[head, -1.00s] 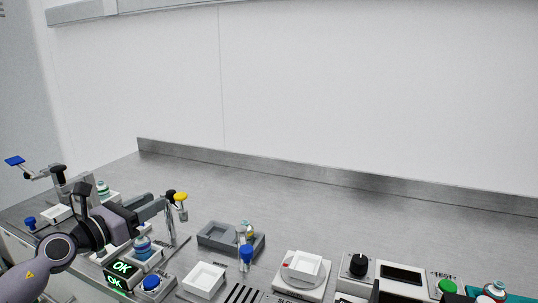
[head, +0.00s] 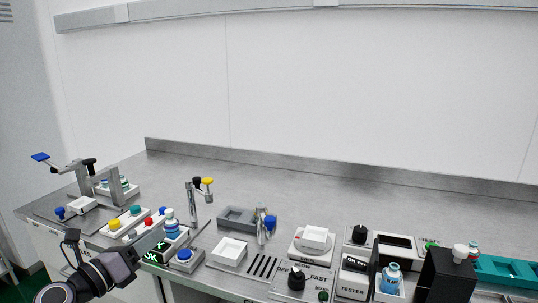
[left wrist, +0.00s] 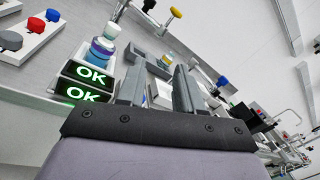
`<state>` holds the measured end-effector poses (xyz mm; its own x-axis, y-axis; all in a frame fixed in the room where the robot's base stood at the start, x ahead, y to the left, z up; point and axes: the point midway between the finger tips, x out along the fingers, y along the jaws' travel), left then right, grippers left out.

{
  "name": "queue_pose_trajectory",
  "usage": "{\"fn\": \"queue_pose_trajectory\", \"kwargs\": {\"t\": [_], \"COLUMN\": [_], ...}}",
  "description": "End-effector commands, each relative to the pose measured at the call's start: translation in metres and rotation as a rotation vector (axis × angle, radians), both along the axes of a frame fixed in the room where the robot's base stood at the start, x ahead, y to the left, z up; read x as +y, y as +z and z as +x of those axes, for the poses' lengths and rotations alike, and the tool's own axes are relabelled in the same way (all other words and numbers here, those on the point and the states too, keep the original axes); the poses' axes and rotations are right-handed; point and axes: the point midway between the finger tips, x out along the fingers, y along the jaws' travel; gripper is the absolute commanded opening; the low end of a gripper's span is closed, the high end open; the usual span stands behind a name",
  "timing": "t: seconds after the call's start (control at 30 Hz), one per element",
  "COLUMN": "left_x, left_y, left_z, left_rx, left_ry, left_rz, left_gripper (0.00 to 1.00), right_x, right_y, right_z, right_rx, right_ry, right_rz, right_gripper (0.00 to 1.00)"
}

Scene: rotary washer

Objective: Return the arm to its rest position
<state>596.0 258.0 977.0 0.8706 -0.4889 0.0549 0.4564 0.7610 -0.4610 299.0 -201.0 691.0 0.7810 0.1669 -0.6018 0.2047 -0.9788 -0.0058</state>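My left gripper (head: 138,254) is at the lower left in the head view, in front of the bench edge beside the green-lit display. In the left wrist view my left gripper (left wrist: 158,75) has its two fingers apart, with no object seen between them. Two lit OK displays (left wrist: 92,75) are just left of the fingers there; the display (head: 157,252) is partly covered by the gripper in the head view. My right gripper is not in view.
The steel bench (head: 330,205) has free room at the back. The tester (head: 355,278) and a black box (head: 445,278) stand at right.

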Motion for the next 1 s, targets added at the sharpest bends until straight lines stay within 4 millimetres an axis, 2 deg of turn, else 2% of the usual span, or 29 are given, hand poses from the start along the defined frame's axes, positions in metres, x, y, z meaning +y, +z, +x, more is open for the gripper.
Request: {"fn": "queue_pose_trajectory", "kwargs": {"t": [0.03,0.13,0.37,0.47,0.6,0.7,0.83,0.9,1.0], "left_x": [-0.008,-0.02,-0.032,-0.034,-0.038,-0.043,-0.05,-0.052,-0.054], "left_y": [-0.015,-0.044,-0.121,-0.157,-0.204,-0.232,-0.253,-0.259,-0.264], "left_z": [-0.01,-0.031,-0.094,-0.128,-0.185,-0.226,-0.268,-0.282,-0.292], "left_rx": [0.061,0.196,0.557,0.712,0.905,1.012,1.095,1.119,1.134], "left_ry": [0.001,0.023,0.174,0.285,0.477,0.623,0.777,0.83,0.872], "left_rz": [-0.121,-0.389,-1.072,-1.365,-1.764,-2.011,-2.241,-2.32,-2.377], "left_gripper": [0.35,0.35,0.35,0.35,0.35,0.35,0.35,0.35,0.35], "right_x": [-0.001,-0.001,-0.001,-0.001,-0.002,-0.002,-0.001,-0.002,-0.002], "right_y": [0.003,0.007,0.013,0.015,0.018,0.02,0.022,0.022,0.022], "right_z": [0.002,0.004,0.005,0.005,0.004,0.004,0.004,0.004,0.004], "right_rx": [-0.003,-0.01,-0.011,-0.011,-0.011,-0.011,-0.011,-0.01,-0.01], "right_ry": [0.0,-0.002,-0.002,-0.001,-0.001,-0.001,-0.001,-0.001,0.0], "right_rz": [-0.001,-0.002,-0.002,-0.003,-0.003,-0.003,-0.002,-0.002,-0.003], "right_gripper": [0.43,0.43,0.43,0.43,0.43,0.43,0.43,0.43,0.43]}}
